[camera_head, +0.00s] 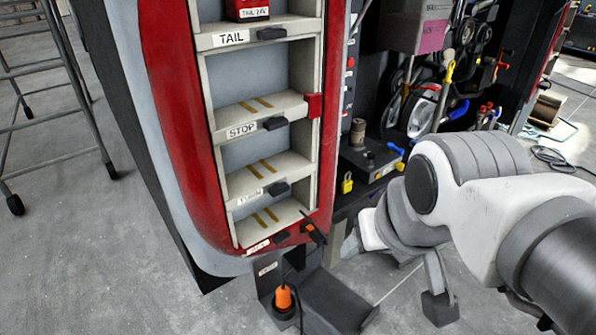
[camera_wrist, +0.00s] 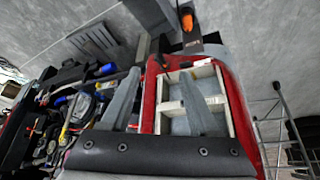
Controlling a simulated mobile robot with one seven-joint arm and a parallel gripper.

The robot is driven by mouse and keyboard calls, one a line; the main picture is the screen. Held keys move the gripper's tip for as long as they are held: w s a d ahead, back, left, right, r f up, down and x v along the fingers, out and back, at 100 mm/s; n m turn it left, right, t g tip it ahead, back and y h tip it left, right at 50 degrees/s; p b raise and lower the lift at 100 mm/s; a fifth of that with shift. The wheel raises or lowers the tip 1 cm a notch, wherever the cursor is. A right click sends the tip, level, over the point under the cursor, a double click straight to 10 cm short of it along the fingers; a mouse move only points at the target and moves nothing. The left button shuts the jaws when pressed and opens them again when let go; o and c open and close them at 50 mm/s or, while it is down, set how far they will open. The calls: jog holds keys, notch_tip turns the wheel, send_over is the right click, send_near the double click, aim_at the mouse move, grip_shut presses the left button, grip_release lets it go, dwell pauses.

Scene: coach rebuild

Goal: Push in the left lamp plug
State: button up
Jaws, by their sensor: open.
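An orange plug (camera_head: 283,297) with a dark cable stands in a dark bracket at the foot of the red lamp panel (camera_head: 178,120). A smaller orange-and-black plug (camera_head: 314,232) hangs at the panel's lower right corner. In the wrist view an orange plug (camera_wrist: 187,22) shows at the top and a second orange piece (camera_wrist: 160,60) below it. I cannot tell which is the left lamp plug. My gripper (camera_wrist: 160,73) is open and empty, its two grey fingers apart in front of the panel. In the head view the arm is at the right, apart from both plugs.
The panel has open bays labelled TAIL and STOP, with dark sockets (camera_head: 275,124) on the shelf edges and a red lamp (camera_head: 247,9) at the top. A cluttered tool bay (camera_head: 400,110) lies right of it. A metal rack (camera_head: 45,80) stands left on clear grey floor.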

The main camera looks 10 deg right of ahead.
jog(key=shift+s+f, duration=0.3)
jog(key=shift+s, duration=0.1)
jog(key=shift+w, duration=0.15)
jog(key=c, duration=0.4)
jog(key=shift+w+a+f+m, duration=0.15)
jog(key=shift+w+m, duration=0.1)
jog(key=shift+m, duration=0.15)
jog(key=shift+c, duration=1.1)
jog(key=w+m, duration=0.1)
jog(key=m, duration=0.1)
jog(key=w+f+m+y, duration=0.1)
jog(key=w+m, duration=0.1)
jog(key=w+a+f+m+g+p, duration=0.1)
jog(key=m, duration=0.1)
jog(key=shift+w+a+y, duration=0.1)
jog(key=shift+w+y, duration=0.3)
grip_shut()
jog(key=w+d+f+m+p, duration=0.1)
jog(key=w+d+f+m, duration=0.2)
jog(key=m, duration=0.8)
jog(key=w+d+f+m+p, duration=0.1)
jog(key=w+d+f+m, duration=0.2)
jog(key=w+f+m, duration=0.5)
notch_tip(320, 180, down, 3)
jog(key=m, duration=0.4)
jog(key=shift+w+d+g+p, duration=0.15)
jog(key=shift+d+g+p, duration=0.15)
jog(key=shift+g, duration=0.1)
